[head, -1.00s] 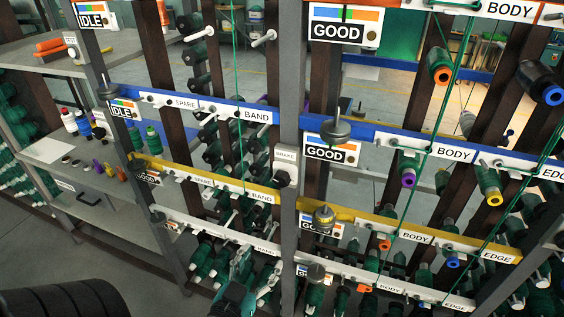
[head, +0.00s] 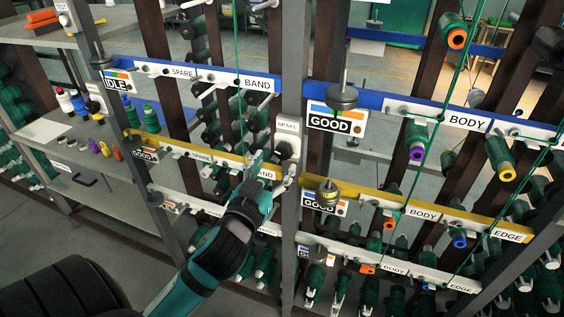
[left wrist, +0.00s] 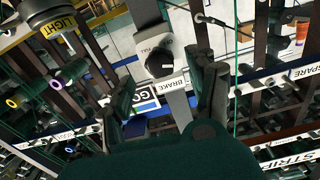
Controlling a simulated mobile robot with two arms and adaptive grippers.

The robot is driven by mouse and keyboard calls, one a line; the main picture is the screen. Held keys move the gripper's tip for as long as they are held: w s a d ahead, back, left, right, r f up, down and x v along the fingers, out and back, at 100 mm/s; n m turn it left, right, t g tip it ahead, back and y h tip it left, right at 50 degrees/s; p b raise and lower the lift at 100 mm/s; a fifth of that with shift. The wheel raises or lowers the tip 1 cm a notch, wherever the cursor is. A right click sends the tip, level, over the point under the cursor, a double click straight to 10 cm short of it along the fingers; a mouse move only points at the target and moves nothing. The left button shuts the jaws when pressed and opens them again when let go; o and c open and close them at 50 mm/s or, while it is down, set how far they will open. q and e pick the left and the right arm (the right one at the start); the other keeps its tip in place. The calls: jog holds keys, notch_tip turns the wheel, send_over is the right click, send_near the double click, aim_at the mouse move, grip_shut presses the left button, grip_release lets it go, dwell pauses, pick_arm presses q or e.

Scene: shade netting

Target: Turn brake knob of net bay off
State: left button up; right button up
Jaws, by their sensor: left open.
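The brake knob (head: 284,150) is a dark round knob on a light plate labelled BRAKE (head: 288,126), fixed to the grey upright between the BAND and BODY bays. In the left wrist view the knob (left wrist: 160,62) shows black with a white mark, ahead of the fingers and between them. My left gripper (head: 268,168) is open, just below and left of the knob in the head view, and apart from it. In the wrist view its two dark fingers (left wrist: 163,95) stand either side of the BRAKE label. My right gripper is not in view.
Blue rail (head: 385,103) and yellow rail (head: 375,196) carry label plates and hanging spools. A round metal weight (head: 342,97) hangs right of the upright.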

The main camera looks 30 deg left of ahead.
aim_at(282, 155)
pick_arm(q)
jog(key=p+x, duration=0.1)
jog(key=x, duration=0.3)
jog(key=shift+w+r, duration=0.1)
jog(key=shift+w, duration=0.05)
jog(key=shift+w+a, duration=0.15)
jog(key=shift+w, duration=0.35)
jog(key=c, duration=1.1)
jog(key=shift+c, duration=0.2)
